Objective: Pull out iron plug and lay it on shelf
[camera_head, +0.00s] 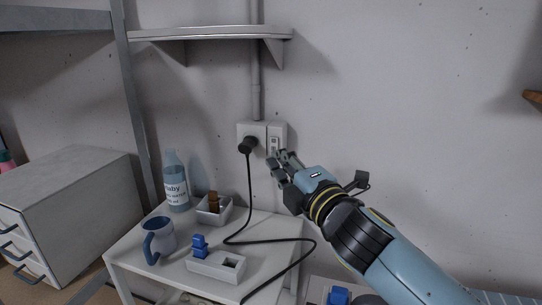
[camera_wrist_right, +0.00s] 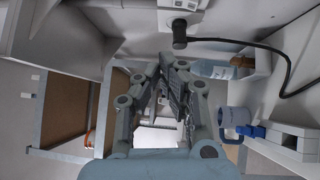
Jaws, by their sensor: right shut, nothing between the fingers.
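The black iron plug (camera_head: 247,146) sits in the wall socket (camera_head: 258,131), and its black cord hangs down onto the white table. The plug also shows in the right wrist view (camera_wrist_right: 180,36), seated in the socket above my fingers. A white wall shelf (camera_head: 210,34) is above the socket. My right gripper (camera_head: 281,161) is shut and empty, just to the right of the plug and apart from it. Its fingers show close together in the right wrist view (camera_wrist_right: 170,85). My left gripper is not in view.
The white table (camera_head: 277,226) holds a water bottle (camera_head: 175,182), a blue and white mug (camera_head: 159,240), and small white boxes with blue and brown blocks. A switch (camera_head: 276,140) is beside the socket. A grey drawer cabinet (camera_head: 66,200) stands at left.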

